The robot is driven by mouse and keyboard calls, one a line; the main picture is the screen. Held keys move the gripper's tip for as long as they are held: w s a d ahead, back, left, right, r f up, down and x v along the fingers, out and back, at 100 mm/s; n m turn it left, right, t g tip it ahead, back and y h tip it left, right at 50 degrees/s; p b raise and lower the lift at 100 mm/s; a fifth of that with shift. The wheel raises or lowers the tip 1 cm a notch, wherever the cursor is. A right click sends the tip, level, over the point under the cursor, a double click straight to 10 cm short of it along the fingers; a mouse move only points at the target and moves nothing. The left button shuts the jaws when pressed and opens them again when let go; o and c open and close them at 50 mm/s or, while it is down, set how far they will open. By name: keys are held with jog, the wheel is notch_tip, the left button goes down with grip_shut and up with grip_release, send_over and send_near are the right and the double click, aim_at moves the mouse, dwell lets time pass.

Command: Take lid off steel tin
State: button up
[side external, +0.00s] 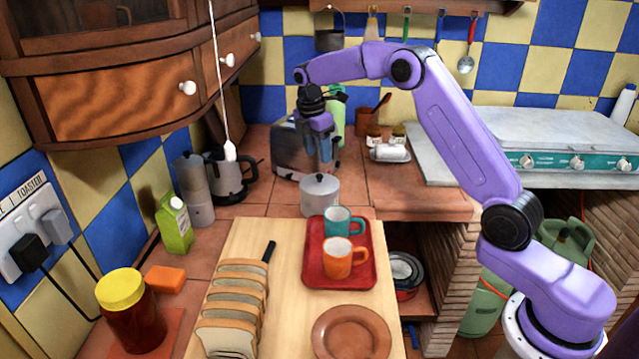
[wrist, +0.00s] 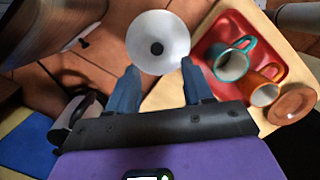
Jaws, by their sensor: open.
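The steel tin (side external: 319,199) stands on the tiled counter behind the wooden board in the side external view. Its lid (side external: 320,181) is on top, with a small dark knob in the middle. In the wrist view the round lid (wrist: 158,40) shows from above, with its knob near the centre. My gripper (side external: 325,168) is above the tin, pointing down, with its blue fingers apart. In the wrist view my gripper (wrist: 160,85) is open and empty, with the lid just beyond the fingertips. The tin's body is hidden under the lid in the wrist view.
A red tray (side external: 312,271) with a teal mug (side external: 340,221) and an orange mug (side external: 341,258) sits close in front of the tin. A toaster (side external: 290,155) stands behind, a kettle (side external: 230,178) to the left. A cord hangs from above, left of my gripper.

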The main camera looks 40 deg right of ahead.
aim_at(319, 175)
jog(key=shift+w+d+f, duration=0.1)
jog(key=shift+d+f, duration=0.05)
jog(key=shift+f, duration=1.1)
jog(key=shift+w+d+f, duration=0.1)
jog(key=shift+d+f, duration=0.05)
jog(key=shift+f, duration=1.1)
jog(key=shift+d+f, duration=0.15)
jog(key=shift+f, duration=1.1)
grip_shut()
